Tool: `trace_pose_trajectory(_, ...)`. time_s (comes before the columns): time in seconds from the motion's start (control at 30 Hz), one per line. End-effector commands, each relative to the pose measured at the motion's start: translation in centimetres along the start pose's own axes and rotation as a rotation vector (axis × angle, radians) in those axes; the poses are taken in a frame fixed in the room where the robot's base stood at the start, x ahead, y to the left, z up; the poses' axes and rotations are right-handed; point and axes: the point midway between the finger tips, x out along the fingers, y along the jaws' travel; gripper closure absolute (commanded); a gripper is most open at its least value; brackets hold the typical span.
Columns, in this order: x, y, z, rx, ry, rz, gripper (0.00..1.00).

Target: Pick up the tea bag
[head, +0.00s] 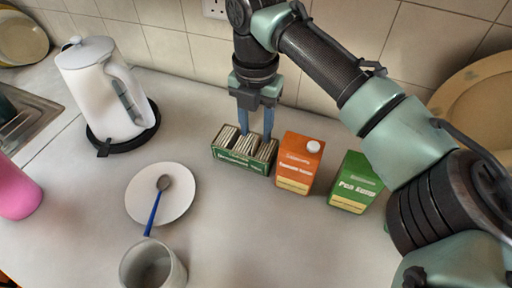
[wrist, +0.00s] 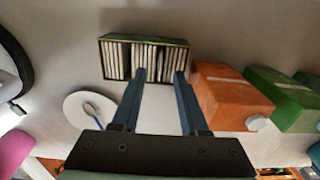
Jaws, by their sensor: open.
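Several white tea bags (head: 245,144) stand upright in rows inside a green open box (head: 229,161) on the counter. They also show in the wrist view (wrist: 146,56). My gripper (head: 256,136) points down at the box from above. Its two blue-grey fingers are apart, with the tips over the middle and right part of the rows. In the wrist view the open fingertips (wrist: 160,76) reach the box's near edge. No tea bag is visibly held. I cannot tell whether the tips are down among the tea bags.
An orange carton (head: 297,165) with a white cap stands close to the box's right, with a green carton (head: 354,183) beyond it. A white kettle (head: 95,90) is at left. A saucer (head: 178,205) with a blue-handled spoon and a mug (head: 152,266) are in front.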

Motion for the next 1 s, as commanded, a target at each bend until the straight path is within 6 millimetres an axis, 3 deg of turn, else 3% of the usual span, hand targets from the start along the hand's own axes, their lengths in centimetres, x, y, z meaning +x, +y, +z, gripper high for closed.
trace_pose_trajectory(0.1, 1.13, -0.03, -0.02, 0.000, 0.000, 0.000, 0.56)
trace_pose_trajectory(0.37, 1.30, -0.01, 0.00, 0.000, 0.000, 0.001, 0.58)
trace_pose_trajectory(0.6, 1.27, -0.01, 0.00, 0.000, 0.000, 0.001, 1.00)
trace_pose_trajectory(1.0, 1.26, -0.01, 0.00, 0.000, 0.000, 0.001, 1.00)
